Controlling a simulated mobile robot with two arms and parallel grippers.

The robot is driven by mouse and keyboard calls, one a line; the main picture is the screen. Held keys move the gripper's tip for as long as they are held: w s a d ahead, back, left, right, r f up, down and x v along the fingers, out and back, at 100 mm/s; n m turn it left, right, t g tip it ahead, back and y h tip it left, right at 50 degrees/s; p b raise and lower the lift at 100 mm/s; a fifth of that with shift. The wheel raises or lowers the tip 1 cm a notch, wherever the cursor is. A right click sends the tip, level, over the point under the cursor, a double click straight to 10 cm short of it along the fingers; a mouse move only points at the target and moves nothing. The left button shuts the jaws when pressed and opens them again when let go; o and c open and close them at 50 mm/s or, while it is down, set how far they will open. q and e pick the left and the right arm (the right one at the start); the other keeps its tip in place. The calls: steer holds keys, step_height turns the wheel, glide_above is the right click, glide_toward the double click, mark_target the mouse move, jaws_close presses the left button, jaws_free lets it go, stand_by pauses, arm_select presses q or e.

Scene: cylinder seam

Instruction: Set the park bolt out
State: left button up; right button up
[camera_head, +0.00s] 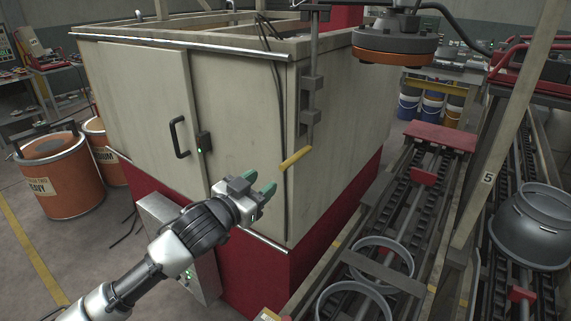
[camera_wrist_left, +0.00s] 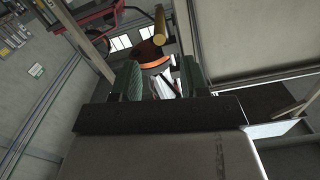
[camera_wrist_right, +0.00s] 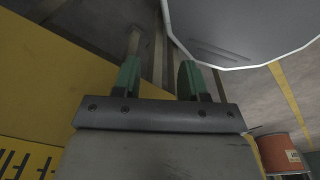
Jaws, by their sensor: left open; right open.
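What looks like the park bolt is a yellow bar-shaped handle (camera_head: 295,158) at the foot of a dark vertical rod with blocks (camera_head: 312,90), on the corner of a large beige cabinet. My left gripper (camera_head: 252,187) is open and empty, a little left of and below the handle, in front of the cabinet door. In the left wrist view the yellow handle (camera_wrist_left: 160,28) shows end-on beyond and between the open green fingers, apart from them. My right gripper (camera_wrist_right: 158,78) is open and empty in its wrist view. It is not seen in the head view.
The beige cabinet (camera_head: 235,75) with a red base fills the middle. A grey control box (camera_head: 178,245) stands low by it. A roller conveyor with metal rings (camera_head: 380,258) runs along the right. Orange drums (camera_head: 55,172) stand at left. A round dark tool (camera_head: 395,45) hangs above.

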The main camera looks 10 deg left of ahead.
mark_target(286, 162)
arm_select(q)
steer(key=p+x, duration=0.2)
steer(key=x, duration=0.8)
steer(key=shift+s+p, duration=0.1)
steer(key=shift+p, duration=0.2)
jaws_close()
